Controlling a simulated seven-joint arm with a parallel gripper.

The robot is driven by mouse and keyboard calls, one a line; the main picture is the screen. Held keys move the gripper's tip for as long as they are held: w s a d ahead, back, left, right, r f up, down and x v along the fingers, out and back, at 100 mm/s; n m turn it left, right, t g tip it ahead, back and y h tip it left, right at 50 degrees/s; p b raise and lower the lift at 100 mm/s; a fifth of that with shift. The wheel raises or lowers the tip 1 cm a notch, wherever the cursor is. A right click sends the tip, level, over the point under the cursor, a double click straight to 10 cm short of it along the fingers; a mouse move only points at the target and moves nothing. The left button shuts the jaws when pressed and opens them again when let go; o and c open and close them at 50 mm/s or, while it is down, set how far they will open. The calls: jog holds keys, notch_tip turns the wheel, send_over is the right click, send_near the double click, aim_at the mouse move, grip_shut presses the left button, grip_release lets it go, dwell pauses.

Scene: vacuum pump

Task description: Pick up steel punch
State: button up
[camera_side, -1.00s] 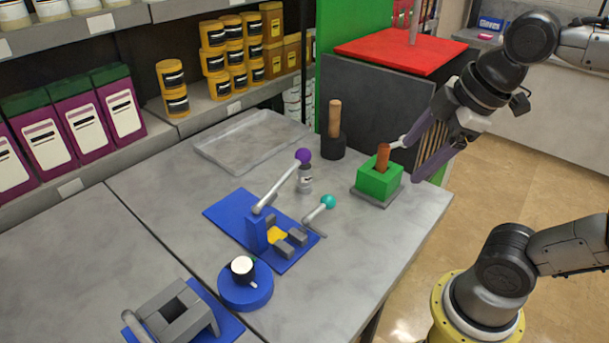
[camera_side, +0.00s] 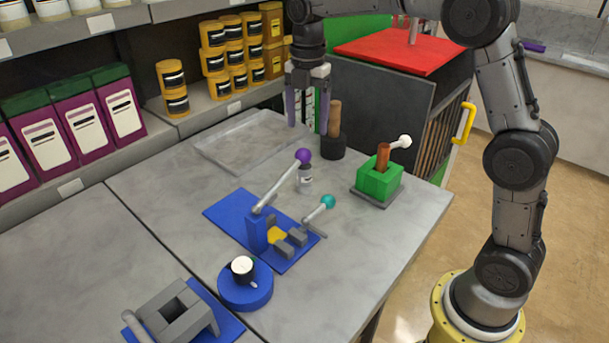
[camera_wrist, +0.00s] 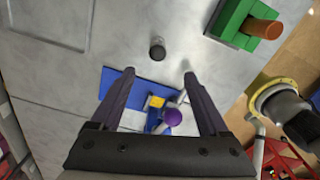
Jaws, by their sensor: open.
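A small grey metal cylinder (camera_side: 305,179) stands on the table behind the purple-knobbed lever; it looks most like the steel punch, but no name shows. In the wrist view what appears to be this cylinder (camera_wrist: 157,50) is a dark round top, ahead of and between my fingertips. My gripper (camera_side: 308,127) points down, open and empty, above the back of the table, up and clear of the cylinder. In the wrist view my gripper (camera_wrist: 159,69) has its two fingers spread, with nothing between the tips.
A blue-based clamp (camera_side: 250,232) with purple and teal knobs stands in front. A wooden-handled black piece (camera_side: 333,147) stands behind, right of an empty clear tray (camera_side: 210,152). A green block (camera_side: 379,183) holding a brown rod is at right. Shelves (camera_side: 175,120) line the left.

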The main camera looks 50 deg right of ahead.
aim_at(304, 170)
notch_tip(304, 170, down, 8)
jog(key=shift+w+a+f, duration=0.1)
jog(key=shift+w+f, duration=0.05)
jog(key=shift+f, duration=1.3)
jog(key=shift+w+a+f, duration=0.1)
jog(key=shift+f, duration=1.35)
grip_shut()
